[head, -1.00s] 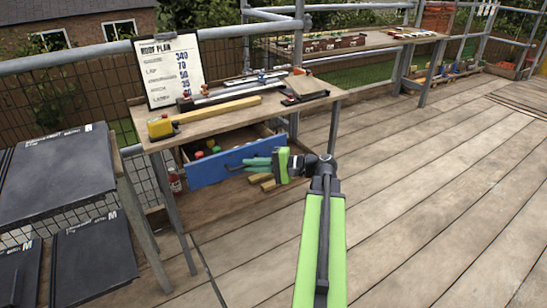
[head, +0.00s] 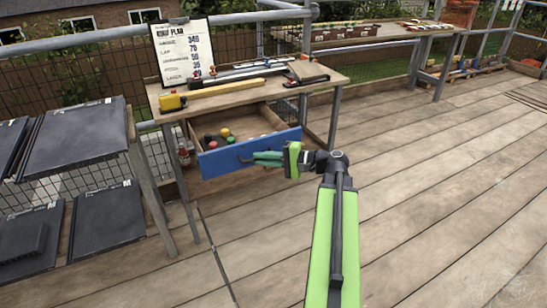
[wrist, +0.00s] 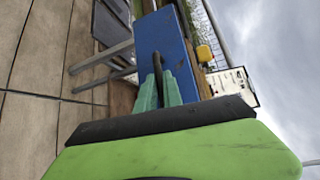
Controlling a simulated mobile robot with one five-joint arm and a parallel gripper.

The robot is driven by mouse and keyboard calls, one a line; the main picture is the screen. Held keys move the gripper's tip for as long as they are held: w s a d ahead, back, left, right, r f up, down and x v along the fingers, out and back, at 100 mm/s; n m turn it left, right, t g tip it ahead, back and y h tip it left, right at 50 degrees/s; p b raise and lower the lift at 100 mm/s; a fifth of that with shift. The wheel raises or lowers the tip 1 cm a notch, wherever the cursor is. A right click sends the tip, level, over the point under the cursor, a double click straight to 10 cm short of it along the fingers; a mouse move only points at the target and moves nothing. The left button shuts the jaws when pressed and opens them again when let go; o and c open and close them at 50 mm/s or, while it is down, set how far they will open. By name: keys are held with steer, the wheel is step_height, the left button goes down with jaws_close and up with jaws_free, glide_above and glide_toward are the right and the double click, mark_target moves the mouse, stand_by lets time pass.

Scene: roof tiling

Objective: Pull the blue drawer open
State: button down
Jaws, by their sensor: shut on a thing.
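The blue drawer (head: 222,160) under the wooden workbench stands pulled out, with its inside showing in the head view. Several small round things, red, yellow, green and dark, lie in it. My gripper (head: 258,158) is at the front of the drawer, its green fingers shut on the dark drawer handle (head: 244,160). In the wrist view the fingers (wrist: 159,85) close around the handle (wrist: 124,73), against the blue drawer front (wrist: 158,37). The fingers hide part of the handle.
The workbench top (head: 223,103) carries a yellow tape measure (head: 172,101), a level and other tools. A clipboard (head: 183,50) stands at its back. Dark slates (head: 80,140) are stacked at left. The plank floor (head: 430,190) at right is clear.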

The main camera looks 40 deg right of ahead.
steer(key=shift+s+a, duration=0.1)
steer(key=c, duration=1.6)
jaws_free()
steer(key=shift+o, duration=0.6)
steer(key=shift+d, duration=0.25)
steer(key=p+v, duration=0.2)
steer(key=v, duration=1.5)
steer(key=shift+s+d+p, duration=0.15)
steer(key=shift+s+p, duration=0.05)
steer(key=shift+p, duration=0.1)
steer(key=shift+w, duration=0.1)
